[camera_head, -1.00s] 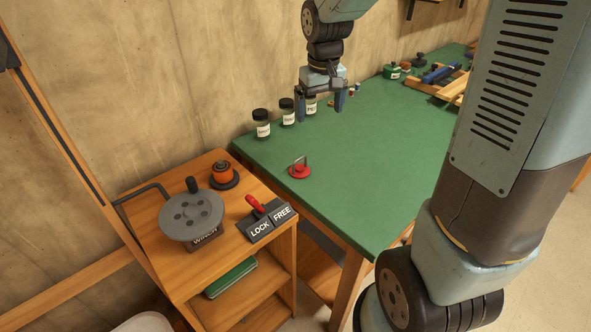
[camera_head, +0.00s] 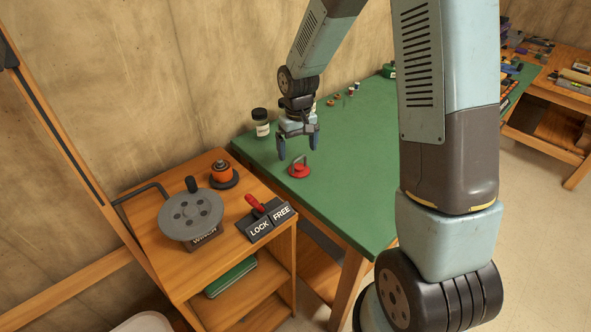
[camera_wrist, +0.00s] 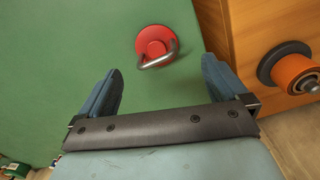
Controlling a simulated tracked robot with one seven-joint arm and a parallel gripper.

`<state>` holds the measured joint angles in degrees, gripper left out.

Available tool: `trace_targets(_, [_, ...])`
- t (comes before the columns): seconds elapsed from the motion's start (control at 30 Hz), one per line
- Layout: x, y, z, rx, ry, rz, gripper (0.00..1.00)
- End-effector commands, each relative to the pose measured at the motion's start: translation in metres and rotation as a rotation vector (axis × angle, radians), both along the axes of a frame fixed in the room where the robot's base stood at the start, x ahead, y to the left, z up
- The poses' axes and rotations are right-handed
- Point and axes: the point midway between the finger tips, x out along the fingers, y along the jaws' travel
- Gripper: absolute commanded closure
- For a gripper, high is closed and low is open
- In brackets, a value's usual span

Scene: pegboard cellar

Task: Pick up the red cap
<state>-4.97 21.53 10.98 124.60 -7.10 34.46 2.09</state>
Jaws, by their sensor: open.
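The red cap (camera_head: 299,171) is a round red disc with a grey metal loop handle on top. It lies on the green table top (camera_head: 345,200) near the table's left edge. In the wrist view the red cap (camera_wrist: 154,42) shows ahead of the fingers, between their lines, with its handle standing across its lower side. My gripper (camera_head: 299,152) is open and empty, above and just behind the cap in the head view. In the wrist view both fingers of my gripper (camera_wrist: 160,82) are spread wide and apart from the cap.
A wooden cart (camera_head: 172,268) stands left of the table with a grey winch wheel (camera_head: 191,214), an orange knob (camera_head: 222,172) and a red-handled LOCK/FREE lever (camera_head: 266,217). A dark-lidded jar (camera_head: 261,123) stands by the wall, near my gripper. The table right of the cap is clear.

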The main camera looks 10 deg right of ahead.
Motion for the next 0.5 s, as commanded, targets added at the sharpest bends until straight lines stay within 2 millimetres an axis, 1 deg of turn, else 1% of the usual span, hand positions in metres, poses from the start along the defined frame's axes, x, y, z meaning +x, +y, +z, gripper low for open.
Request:
trace_targets(0.03, [0.000,0.000,-0.007,-0.001,0.002,0.001,0.00])
trace_targets(0.1, [-0.001,0.000,-0.012,-0.001,0.002,0.001,0.00])
trace_targets(0.33, [-0.001,-0.001,-0.025,0.000,0.002,0.001,0.00])
trace_targets(0.5, [-0.001,-0.005,-0.049,0.000,0.002,0.001,0.00])
